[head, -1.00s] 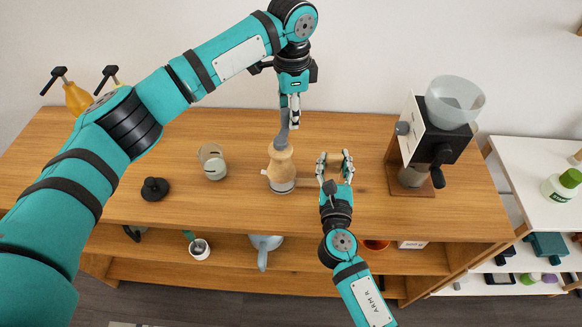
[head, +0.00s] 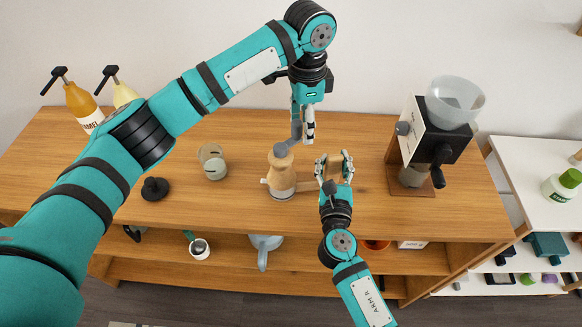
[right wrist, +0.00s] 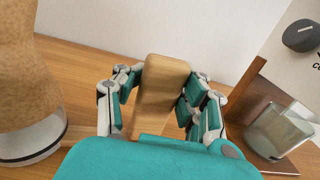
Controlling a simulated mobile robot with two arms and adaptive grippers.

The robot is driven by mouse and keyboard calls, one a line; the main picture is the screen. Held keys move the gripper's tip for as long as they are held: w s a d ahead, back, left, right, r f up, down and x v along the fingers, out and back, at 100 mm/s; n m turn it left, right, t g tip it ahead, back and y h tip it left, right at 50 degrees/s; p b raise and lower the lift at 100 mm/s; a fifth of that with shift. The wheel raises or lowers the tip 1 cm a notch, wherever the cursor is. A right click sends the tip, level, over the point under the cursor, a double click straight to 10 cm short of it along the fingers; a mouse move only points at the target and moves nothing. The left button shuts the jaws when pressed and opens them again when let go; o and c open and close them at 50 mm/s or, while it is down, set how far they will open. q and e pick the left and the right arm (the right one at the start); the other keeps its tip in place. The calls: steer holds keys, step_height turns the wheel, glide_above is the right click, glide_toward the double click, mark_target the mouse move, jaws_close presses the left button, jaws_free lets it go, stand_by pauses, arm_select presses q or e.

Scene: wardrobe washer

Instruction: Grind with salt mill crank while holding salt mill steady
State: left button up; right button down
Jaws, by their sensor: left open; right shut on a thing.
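The salt mill (head: 281,179) stands upright on the wooden counter, with a tan body, pale base and grey crank (head: 287,146) on top. Its body also fills the left of the right wrist view (right wrist: 22,75). My left gripper (head: 303,130) points down with open fingers at the crank's outer end; whether they touch it is unclear. My right gripper (head: 334,165), to the right of the mill, is shut on a pale wooden piece (right wrist: 160,95), clear between its fingers in the wrist view.
A coffee grinder (head: 430,135) stands to the right on the counter (head: 240,215). A glass jar (head: 213,162) and a black knobbed object (head: 154,189) stand left of the mill. Pump bottles (head: 82,105) are at the back left. The shelf below holds cups and a jug.

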arm_select(q)
step_height(320, 180, up, 12)
arm_select(e)
steer(key=shift+d+f, duration=0.1)
steer(key=shift+f, duration=0.1)
stand_by(0.4)
steer(key=c, duration=0.6)
jaws_free()
steer(key=shift+r, duration=0.1)
steer(key=shift+o, duration=0.8)
steer(key=shift+r, duration=0.1)
steer(key=o, duration=0.4)
steer(key=shift+o, duration=0.2)
